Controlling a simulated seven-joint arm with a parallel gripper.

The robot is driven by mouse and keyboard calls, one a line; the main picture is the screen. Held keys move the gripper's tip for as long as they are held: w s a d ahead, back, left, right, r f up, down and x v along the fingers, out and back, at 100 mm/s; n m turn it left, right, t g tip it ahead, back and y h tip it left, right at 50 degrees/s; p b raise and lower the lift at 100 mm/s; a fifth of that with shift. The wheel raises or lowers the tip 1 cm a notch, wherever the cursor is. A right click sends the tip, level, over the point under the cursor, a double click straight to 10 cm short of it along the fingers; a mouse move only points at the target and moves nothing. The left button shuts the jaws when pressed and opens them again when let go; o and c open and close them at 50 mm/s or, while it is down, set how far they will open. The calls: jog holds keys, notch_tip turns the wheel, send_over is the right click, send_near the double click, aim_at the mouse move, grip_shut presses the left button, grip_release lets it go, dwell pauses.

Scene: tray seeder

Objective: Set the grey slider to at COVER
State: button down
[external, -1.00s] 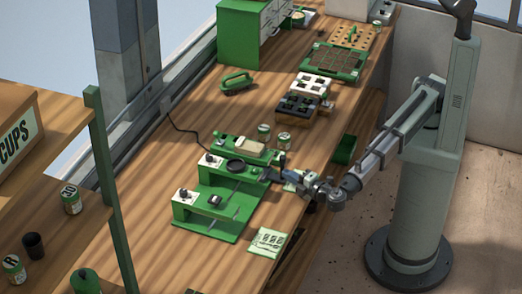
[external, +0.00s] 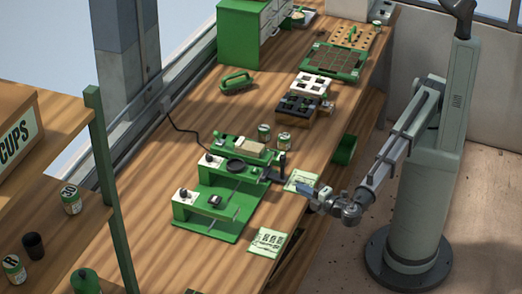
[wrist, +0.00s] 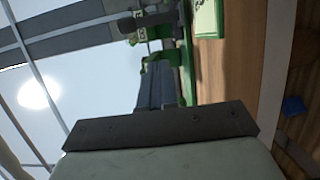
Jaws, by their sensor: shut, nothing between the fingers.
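The green tray seeder (external: 218,231) stands on the wooden bench, with white-topped control blocks on its left side. A dark upright piece (external: 281,165) stands at its right end; I cannot tell whether this is the grey slider. A small dark block (external: 214,201) sits on the front unit. The COVER mark cannot be read. My gripper (external: 301,188) is shut and empty, to the right of the seeder and apart from it, over a pale green card. In the wrist view, my fingers (wrist: 157,82) point toward green parts and a dark bar (wrist: 150,19).
The pale green card (external: 290,177) lies beside the seeder, and a printed card (external: 267,242) lies nearer the front. Small cans (external: 264,133), a black tray (external: 298,105) and a green-handled tool (external: 237,82) are farther back.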

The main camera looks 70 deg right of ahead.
jog(key=shift+v, duration=2.3)
